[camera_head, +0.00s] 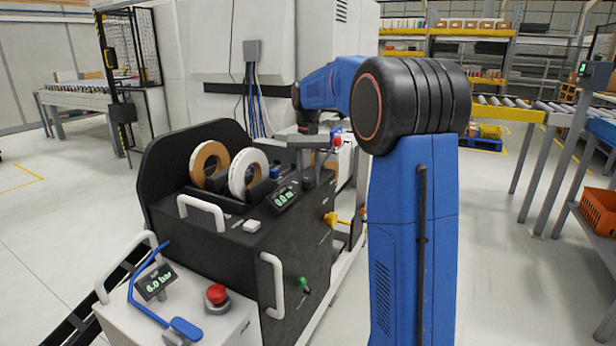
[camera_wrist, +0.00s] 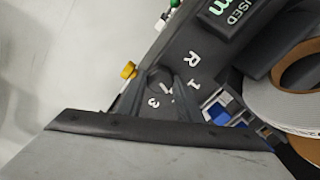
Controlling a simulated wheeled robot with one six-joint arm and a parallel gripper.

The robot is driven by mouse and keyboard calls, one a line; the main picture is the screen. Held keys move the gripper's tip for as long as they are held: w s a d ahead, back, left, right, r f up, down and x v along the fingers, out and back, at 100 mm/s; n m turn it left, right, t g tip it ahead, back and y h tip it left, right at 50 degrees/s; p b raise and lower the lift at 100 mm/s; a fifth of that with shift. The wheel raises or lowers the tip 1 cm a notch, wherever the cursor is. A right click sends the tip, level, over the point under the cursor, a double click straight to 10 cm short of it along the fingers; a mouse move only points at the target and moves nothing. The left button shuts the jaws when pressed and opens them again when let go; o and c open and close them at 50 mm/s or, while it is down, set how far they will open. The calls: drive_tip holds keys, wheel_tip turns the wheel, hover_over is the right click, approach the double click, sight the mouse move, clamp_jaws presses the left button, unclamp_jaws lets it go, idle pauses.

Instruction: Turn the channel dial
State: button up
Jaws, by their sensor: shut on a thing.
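The channel dial (camera_wrist: 159,76) is a small dark round knob on the black machine top in the wrist view. White marks R, 1 and 3 stand around it, and another mark close to it is partly hidden. My gripper (camera_wrist: 161,84) has its two dark fingers on either side of the dial and is shut on it. In the head view my gripper (camera_head: 308,158) reaches down to the right rear part of the black edge banding machine (camera_head: 245,240). The dial cannot be made out there.
A brown-cored roll (camera_head: 208,163) and a white roll (camera_head: 247,172) stand left of my gripper. A green-lit display (camera_head: 286,198) is in front of it. A yellow handle (camera_head: 335,219) sticks out on the right side. A red button (camera_head: 216,294) is on the near grey panel.

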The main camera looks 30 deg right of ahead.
sight(308, 179)
drive_tip(key=m, duration=0.5)
drive_tip(key=shift+m, duration=2.6)
drive_tip(key=o, duration=1)
drive_tip(key=shift+o, duration=0.2)
wheel_tip(308, 179, up, 17)
drive_tip(key=shift+r, duration=0.15)
